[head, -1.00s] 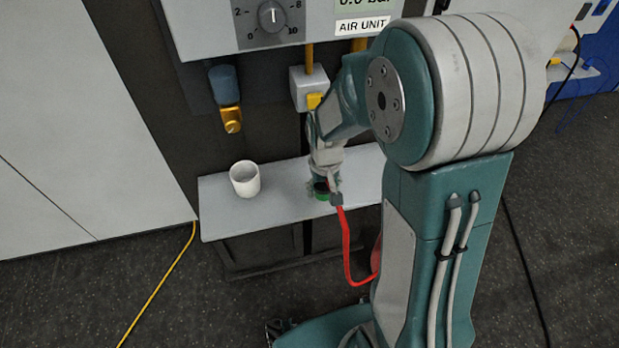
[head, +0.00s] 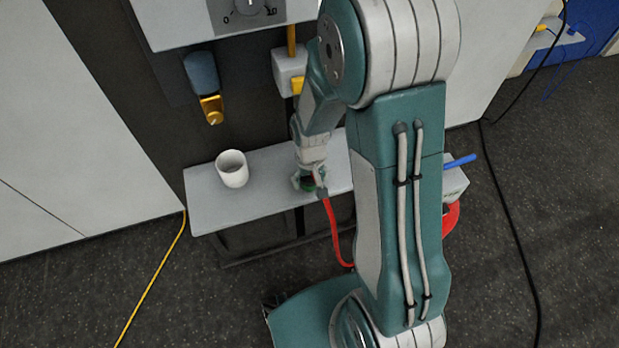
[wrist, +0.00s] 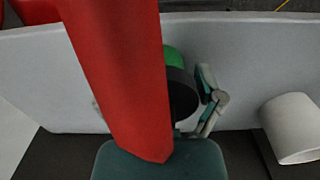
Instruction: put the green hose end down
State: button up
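The green hose end (head: 307,184) is upright at the grey shelf (head: 240,207), right of the white cup. In the wrist view its green part (wrist: 180,72) and black collar (wrist: 182,95) show partly behind the red hose (wrist: 120,70). My gripper (head: 309,180) is low over the shelf, around the hose end. One finger (wrist: 210,98) lies close against its right side. The other finger is mostly hidden by the red hose. The hose end looks on or just above the shelf; its underside is hidden.
The white cup (head: 232,169) stands on the shelf to the left, also in the wrist view (wrist: 291,128). Above are a blue and brass fitting (head: 205,85) and a grey block (head: 290,70) with yellow parts. Bare shelf lies between cup and gripper.

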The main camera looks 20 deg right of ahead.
dwell(0.4)
notch_tip(320, 180, up, 12)
jog(key=shift+r, duration=0.2)
jog(key=s+r+t, duration=0.5)
jog(key=s+r, duration=0.9)
jog(key=r, duration=0.1)
jog(key=shift+r+t, duration=0.3)
dwell(1.2)
